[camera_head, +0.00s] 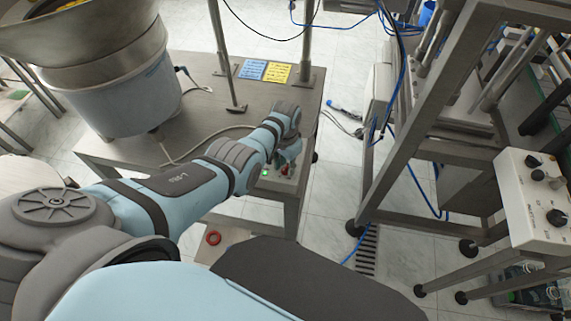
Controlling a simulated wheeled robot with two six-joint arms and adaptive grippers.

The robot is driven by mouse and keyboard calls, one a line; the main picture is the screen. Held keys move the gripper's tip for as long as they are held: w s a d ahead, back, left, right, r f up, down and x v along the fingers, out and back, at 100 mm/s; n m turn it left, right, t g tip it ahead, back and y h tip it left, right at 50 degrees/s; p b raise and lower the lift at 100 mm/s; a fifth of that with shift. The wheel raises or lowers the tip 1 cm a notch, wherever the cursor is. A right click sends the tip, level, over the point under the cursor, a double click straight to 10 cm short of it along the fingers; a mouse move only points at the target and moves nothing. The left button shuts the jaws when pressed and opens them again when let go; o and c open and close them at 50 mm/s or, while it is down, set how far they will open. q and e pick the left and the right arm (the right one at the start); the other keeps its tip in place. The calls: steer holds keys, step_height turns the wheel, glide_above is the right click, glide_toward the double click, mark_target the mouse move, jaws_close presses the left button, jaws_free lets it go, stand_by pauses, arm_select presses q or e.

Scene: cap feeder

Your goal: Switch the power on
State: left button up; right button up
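A small control panel (276,182) sits at the front right corner of the metal table. It has a green lit button (264,172) at its left and a small reddish control (284,169) to the right of it. My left arm reaches across the table to this panel. My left gripper (283,160) is at the panel, right above or against its controls. The wrist hides most of it, so its fingers and any contact cannot be made out. Whatever is behind the wrist on the panel is hidden. My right gripper is out of view.
A large metal bowl feeder (125,95) stands on the left of the metal table (215,115). Blue and yellow labels (278,72) lie at the back. A steel frame machine with a white control box (535,200) stands at the right. Tiled floor (325,190) is open between them.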

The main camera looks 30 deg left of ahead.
mark_target(286, 168)
arm_select(q)
step_height(286, 168, up, 12)
stand_by(0.5)
stand_by(0.4)
